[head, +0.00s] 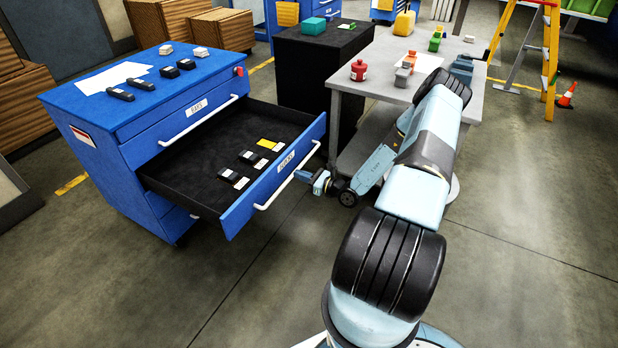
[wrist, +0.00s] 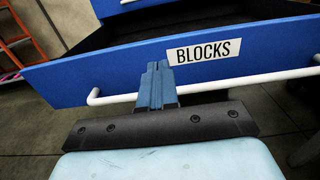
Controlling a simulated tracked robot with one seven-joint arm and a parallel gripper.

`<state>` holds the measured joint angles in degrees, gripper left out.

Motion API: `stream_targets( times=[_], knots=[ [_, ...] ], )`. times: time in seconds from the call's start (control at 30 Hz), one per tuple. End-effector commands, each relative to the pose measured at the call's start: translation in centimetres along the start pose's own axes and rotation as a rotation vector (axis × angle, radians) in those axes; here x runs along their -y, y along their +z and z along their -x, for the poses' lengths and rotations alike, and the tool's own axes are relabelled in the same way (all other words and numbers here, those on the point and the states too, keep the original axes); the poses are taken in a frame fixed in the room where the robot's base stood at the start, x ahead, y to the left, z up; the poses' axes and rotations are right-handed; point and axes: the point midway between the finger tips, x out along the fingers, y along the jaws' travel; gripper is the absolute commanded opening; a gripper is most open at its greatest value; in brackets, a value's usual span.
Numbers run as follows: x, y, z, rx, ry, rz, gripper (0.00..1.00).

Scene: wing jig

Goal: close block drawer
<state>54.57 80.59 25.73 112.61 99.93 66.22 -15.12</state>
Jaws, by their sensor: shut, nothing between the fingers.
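The block drawer (head: 272,178) is pulled well out of the blue cabinet (head: 125,135). Its blue front carries a white BLOCKS label (wrist: 204,52) and a white bar handle (head: 288,178); the handle also shows in the wrist view (wrist: 245,82). Several small black blocks with white labels (head: 240,170) and a yellow one (head: 268,144) lie inside. My gripper (head: 322,182) is shut and empty, at the right part of the drawer front. In the wrist view my fingers (wrist: 156,85) cross in front of the handle and point at the front, left of the label. Whether they touch it I cannot tell.
The drawer above, labelled TAPES (head: 197,107), is shut. Black items and papers lie on the cabinet top. A grey table (head: 385,85) with a red container (head: 358,70) stands behind my arm. The floor (head: 270,270) before the drawer is clear.

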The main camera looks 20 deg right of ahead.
Motion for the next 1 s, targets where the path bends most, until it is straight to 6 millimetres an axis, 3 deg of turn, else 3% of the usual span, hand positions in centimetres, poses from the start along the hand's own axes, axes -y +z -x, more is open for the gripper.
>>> stream_targets(
  times=[0.3,0.5,1.0],
  knots=[
    [0.0,0.0,-5.5,0.002,0.001,0.001,0.00],
    [0.0,0.0,-7.7,0.000,0.000,0.001,0.00],
    [0.6,0.0,-8.2,0.000,-0.001,0.001,0.00]
  ],
)
